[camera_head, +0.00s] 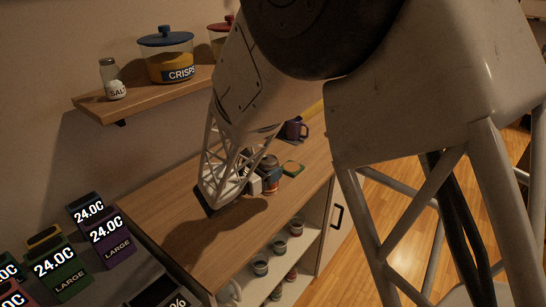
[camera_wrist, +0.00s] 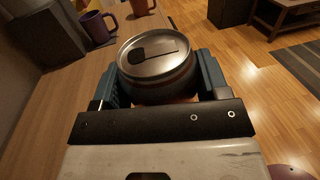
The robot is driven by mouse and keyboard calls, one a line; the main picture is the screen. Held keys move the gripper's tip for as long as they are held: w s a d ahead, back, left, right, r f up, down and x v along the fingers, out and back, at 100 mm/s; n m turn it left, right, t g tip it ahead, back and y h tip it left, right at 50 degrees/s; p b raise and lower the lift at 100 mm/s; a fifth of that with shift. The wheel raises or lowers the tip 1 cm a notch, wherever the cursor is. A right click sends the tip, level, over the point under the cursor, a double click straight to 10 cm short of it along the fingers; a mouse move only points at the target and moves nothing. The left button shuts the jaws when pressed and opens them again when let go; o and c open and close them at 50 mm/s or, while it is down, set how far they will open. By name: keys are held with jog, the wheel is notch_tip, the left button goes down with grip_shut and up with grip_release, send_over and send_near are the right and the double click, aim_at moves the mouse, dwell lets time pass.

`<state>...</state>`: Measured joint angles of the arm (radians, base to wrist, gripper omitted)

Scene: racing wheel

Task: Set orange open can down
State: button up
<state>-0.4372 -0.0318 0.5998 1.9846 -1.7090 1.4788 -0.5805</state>
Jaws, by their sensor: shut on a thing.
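The can (camera_wrist: 156,62) is between my gripper's fingers (camera_wrist: 158,85) in the wrist view. Its silver lid faces the camera and has a dark opening on its left part. An orange-brown band shows low on its side, and its base is hidden. In the head view the can (camera_head: 270,173) is at the tip of my arm, above or on the wooden counter (camera_head: 180,215). My gripper (camera_head: 257,182) is shut on it. I cannot tell whether the can touches the counter.
A purple mug (camera_head: 295,129) stands farther back on the counter, also in the wrist view (camera_wrist: 95,28). A shelf (camera_head: 140,97) holds a salt shaker and jars. Several cans sit on shelves below. The front-left counter is clear.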

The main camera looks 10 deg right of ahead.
jog(key=a, duration=0.1)
jog(key=s+a, duration=0.1)
jog(key=a, duration=0.3)
jog(key=shift+s+a+f, duration=0.2)
jog(key=shift+s+a, duration=0.05)
jog(key=shift+s, duration=0.05)
jog(key=shift+w, duration=0.1)
jog(key=w+a, duration=0.2)
jog(key=w, duration=0.5)
jog(key=w+a+f, duration=0.1)
jog(key=w, duration=0.7)
jog(key=shift+w+a+f, duration=0.2)
jog(key=shift+a+f, duration=0.05)
jog(key=shift+a, duration=0.15)
jog(key=shift+f, duration=0.1)
jog(key=shift+f, duration=1.65)
jog(key=shift+f, duration=0.15)
jog(key=o, duration=0.9)
